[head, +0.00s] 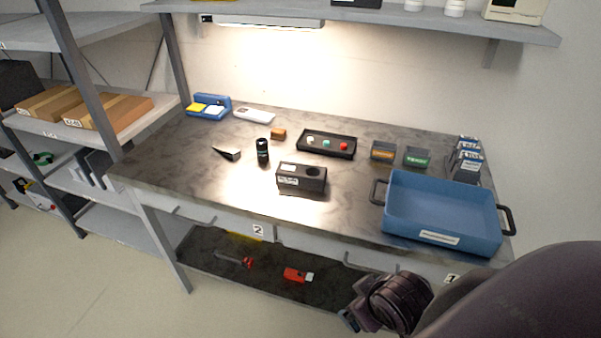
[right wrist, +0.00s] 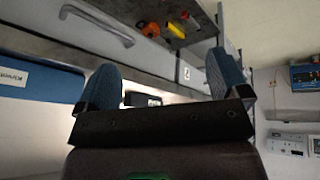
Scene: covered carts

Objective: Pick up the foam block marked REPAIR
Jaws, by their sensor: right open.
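A dark rectangular block (head: 302,179) with a round recess in its top and a white label on its front stands near the front edge of the workbench, left of the blue tray. Its label is too small to read, so I cannot confirm it says REPAIR. My right gripper (head: 352,312) is in front of the bench and lower than its top, apart from the block. In the right wrist view its two blue fingers (right wrist: 163,80) are spread with nothing held; a dark labelled thing (right wrist: 140,98) shows beyond them, partly hidden. My left gripper is not in view.
A blue tray (head: 440,210) with black handles stands at the bench's front right. A dark cylinder (head: 263,151), a black tray with coloured pieces (head: 327,144) and small bins (head: 383,151) stand around the block. Drawer handles (head: 371,263) protrude below the bench top.

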